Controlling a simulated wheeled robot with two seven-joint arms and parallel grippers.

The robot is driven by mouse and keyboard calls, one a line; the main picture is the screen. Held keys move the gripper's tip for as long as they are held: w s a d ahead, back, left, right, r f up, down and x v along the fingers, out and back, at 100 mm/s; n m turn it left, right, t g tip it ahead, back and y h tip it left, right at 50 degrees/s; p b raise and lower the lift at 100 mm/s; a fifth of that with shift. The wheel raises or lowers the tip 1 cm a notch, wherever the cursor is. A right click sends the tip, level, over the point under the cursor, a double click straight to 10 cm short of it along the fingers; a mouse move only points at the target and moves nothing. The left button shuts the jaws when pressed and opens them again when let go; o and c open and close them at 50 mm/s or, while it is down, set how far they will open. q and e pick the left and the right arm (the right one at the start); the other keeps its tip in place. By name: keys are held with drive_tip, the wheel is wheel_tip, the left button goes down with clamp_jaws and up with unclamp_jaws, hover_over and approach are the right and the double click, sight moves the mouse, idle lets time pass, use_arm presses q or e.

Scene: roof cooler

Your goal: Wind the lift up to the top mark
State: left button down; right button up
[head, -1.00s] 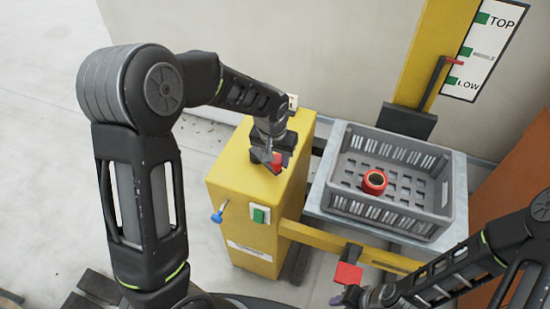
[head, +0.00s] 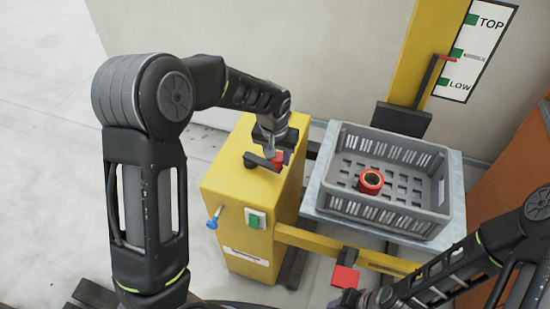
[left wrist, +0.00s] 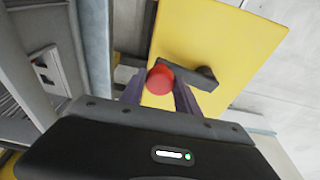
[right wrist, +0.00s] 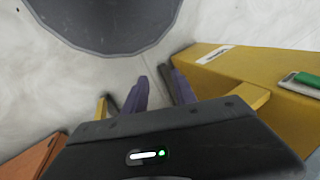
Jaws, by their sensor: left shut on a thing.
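The yellow winch box (head: 225,185) stands left of the lift, with a dark crank arm (head: 257,161) on its top. My left gripper (head: 275,150) is shut on the crank's red knob (head: 279,157); the left wrist view shows the knob (left wrist: 160,80) between the fingers. The lift platform (head: 455,190) carries a grey crate (head: 390,215) holding a red ring-shaped part (head: 370,181). My right gripper (right wrist: 160,90) is open and empty, low in front of the lift.
A blue-knobbed lever (head: 213,219) and green switch (head: 255,219) are on the box's front. A red plate (head: 345,279) is near my right gripper. An orange panel (head: 510,180) stands at right. The floor at left is clear.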

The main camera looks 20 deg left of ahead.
use_arm(q)
drive_tip(key=shift+w+d+r, duration=0.1)
drive_tip(key=shift+w+d, duration=0.35)
drive_tip(key=shift+w, duration=0.05)
